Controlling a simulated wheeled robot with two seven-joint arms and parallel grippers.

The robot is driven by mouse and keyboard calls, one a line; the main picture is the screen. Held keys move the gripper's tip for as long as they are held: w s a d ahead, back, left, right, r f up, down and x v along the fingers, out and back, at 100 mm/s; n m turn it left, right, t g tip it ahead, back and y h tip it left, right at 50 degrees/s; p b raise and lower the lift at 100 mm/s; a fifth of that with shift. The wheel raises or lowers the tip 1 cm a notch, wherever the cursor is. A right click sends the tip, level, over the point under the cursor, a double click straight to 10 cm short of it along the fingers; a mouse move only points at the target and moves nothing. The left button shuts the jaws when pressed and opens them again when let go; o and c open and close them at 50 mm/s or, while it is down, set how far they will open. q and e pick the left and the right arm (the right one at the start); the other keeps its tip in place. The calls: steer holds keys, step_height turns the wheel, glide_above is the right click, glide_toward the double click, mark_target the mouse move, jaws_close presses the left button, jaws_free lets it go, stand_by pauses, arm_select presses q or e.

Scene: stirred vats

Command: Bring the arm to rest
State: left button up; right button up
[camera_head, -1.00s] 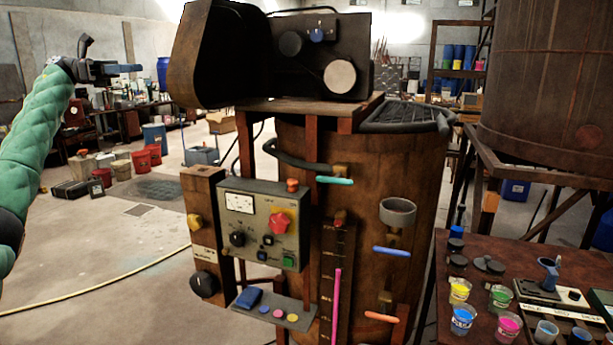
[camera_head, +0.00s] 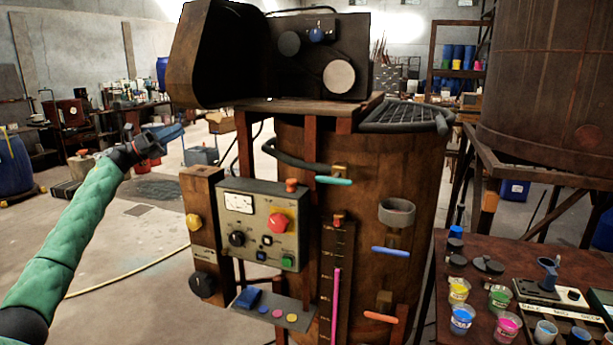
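My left arm (camera_head: 66,238), in a green quilted sleeve, comes in from the lower left and slants up to the right. My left gripper (camera_head: 170,133) is dark with blue finger parts. It is in the air left of the stirred vat (camera_head: 290,150), apart from it and from the control box. The fingers are too small and overlapped to show a gap. No held object shows. My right arm and gripper are not in view.
A grey control box (camera_head: 262,225) with a red knob is on the vat's front. Coloured valve handles (camera_head: 390,252) stick out at its right. A table (camera_head: 470,285) with paint cups is at the lower right. Open floor (camera_head: 130,300) lies at left.

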arm_select(q)
steer(key=s+f+n+t+y, duration=0.3)
steer(key=f+n+t+y, duration=0.3)
steer(key=f+n, duration=0.75)
steer(key=s+f+n+t+y, duration=0.3)
steer(key=f+n+t+y, duration=0.35)
steer(key=f, duration=1.25)
steer(key=s+f+n+g+y, duration=0.4)
steer(key=s+f+n+y, duration=0.15)
steer(key=s+f, duration=0.55)
steer(key=s+f+n+g+y, duration=0.5)
steer(key=s+f, duration=0.4)
steer(key=f, duration=0.5)
steer(key=s+f+n+g, duration=0.2)
steer(key=s+f, duration=0.3)
steer(key=s, duration=0.5)
steer(key=s+f+n+g, duration=0.3)
steer(key=s+f, duration=0.2)
steer(key=s, duration=0.5)
steer(key=s+d+f+n+g+y, duration=0.1)
steer(key=s+g, duration=0.2)
steer(key=s, duration=0.9)
steer(key=s+d+f+n+g, duration=0.1)
steer(key=s+f+g, duration=0.15)
steer(key=s, duration=0.85)
steer(key=d+n+h, duration=0.4)
steer(key=d, duration=1.8)
steer(key=shift+s+g+h, duration=0.35)
steer(key=shift+g+h, duration=0.05)
steer(key=shift+d, duration=0.15)
